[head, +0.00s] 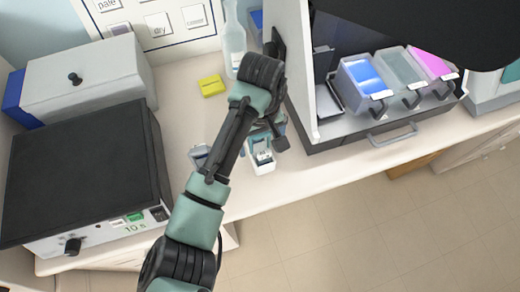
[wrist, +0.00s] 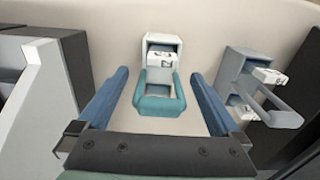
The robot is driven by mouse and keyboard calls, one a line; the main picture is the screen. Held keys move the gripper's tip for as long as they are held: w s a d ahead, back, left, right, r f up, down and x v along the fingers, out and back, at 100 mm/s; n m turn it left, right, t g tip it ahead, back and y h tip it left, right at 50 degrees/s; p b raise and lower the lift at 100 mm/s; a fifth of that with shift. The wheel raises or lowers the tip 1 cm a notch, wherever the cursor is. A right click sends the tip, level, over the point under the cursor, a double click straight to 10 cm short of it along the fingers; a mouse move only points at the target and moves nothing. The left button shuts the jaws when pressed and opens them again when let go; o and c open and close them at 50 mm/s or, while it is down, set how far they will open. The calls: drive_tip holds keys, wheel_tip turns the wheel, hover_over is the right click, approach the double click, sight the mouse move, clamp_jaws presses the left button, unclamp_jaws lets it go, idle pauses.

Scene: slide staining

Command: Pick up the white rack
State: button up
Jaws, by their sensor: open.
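The white rack (head: 262,167) stands near the front edge of the counter in the head view, partly hidden behind my arm. In the wrist view the white rack (wrist: 151,57) is in the middle, with a small label and a teal handle (wrist: 160,106) on the near side. My gripper (wrist: 160,78) is open, with one blue finger on each side of the teal handle. A gap shows between each finger and the handle, and nothing is gripped. In the head view my gripper (head: 268,132) is mostly hidden by my own wrist.
A grey rack (wrist: 236,62) stands close by on the right in the wrist view. A hot plate (head: 80,165) is at left, beside a grey box (head: 90,78). A cabinet with a drawer of blue, clear and pink trays (head: 412,75) is at right. A yellow block (head: 211,86) lies behind.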

clamp_jaws()
idle(0.3)
